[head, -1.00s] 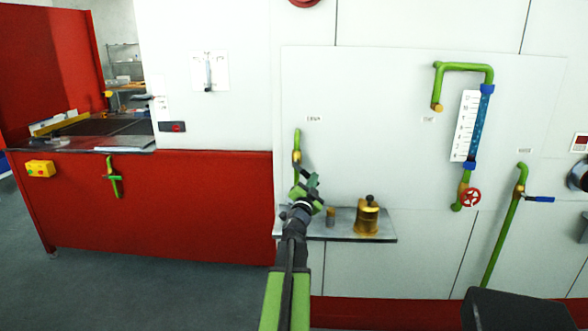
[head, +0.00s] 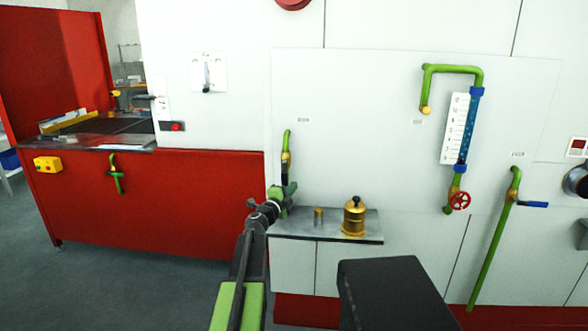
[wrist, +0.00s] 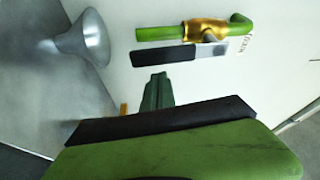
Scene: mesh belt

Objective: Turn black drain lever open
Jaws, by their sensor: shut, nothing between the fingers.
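The black drain lever (wrist: 165,54) shows in the wrist view as a flat black handle on a brass valve (wrist: 206,31). It lies roughly parallel to the green pipe (wrist: 160,33). In the head view the same valve (head: 286,158) sits on a short green pipe on the white panel, with the lever partly hidden by my gripper. My gripper (head: 284,191) is shut and empty, just below the valve in the head view. In the wrist view its green fingertips (wrist: 157,90) point toward the lever, with a visible gap between them.
A silver funnel (wrist: 88,42) is at the left in the wrist view. A small shelf (head: 337,235) right of my gripper holds a brass pot (head: 354,216) and a small brass piece (head: 318,217). A blue-handled valve (head: 533,204) is far right. The floor at left is clear.

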